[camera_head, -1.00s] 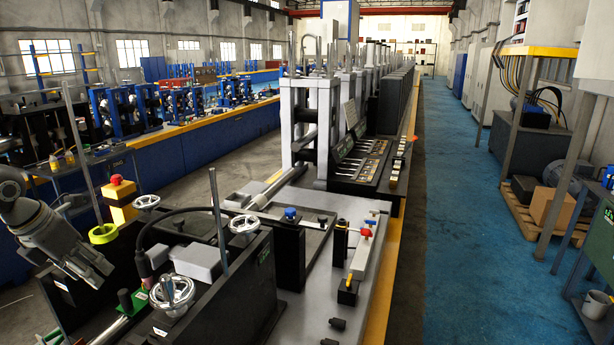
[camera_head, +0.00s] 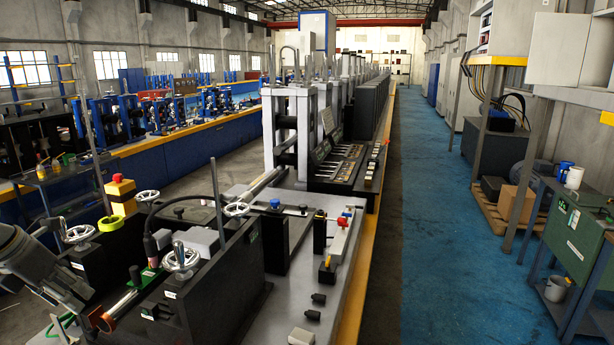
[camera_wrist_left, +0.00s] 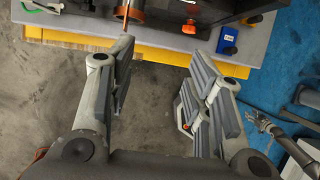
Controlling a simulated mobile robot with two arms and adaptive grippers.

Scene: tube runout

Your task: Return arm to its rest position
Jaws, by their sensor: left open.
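My left arm (camera_head: 40,275) comes in at the lower left of the head view, in front of the machine bench. My left gripper (camera_wrist_left: 172,72) is open in the left wrist view, its two fingers wide apart with nothing between them. Bare grey floor and the yellow edge of the machine bed lie beyond the fingers. In the head view its fingertips cannot be made out clearly. A small dark arm with a claw-like end (camera_wrist_left: 262,124), which looks like my right one, shows at the right of the wrist view; its jaw state is unclear.
The machine bed (camera_head: 336,255) carries black blocks, handwheels (camera_head: 180,258) and upright rods. A copper-coloured tube end (camera_head: 103,320) shows near my left arm. A green cabinet (camera_head: 575,235) with mugs stands at the right. The blue aisle floor (camera_head: 430,220) is clear.

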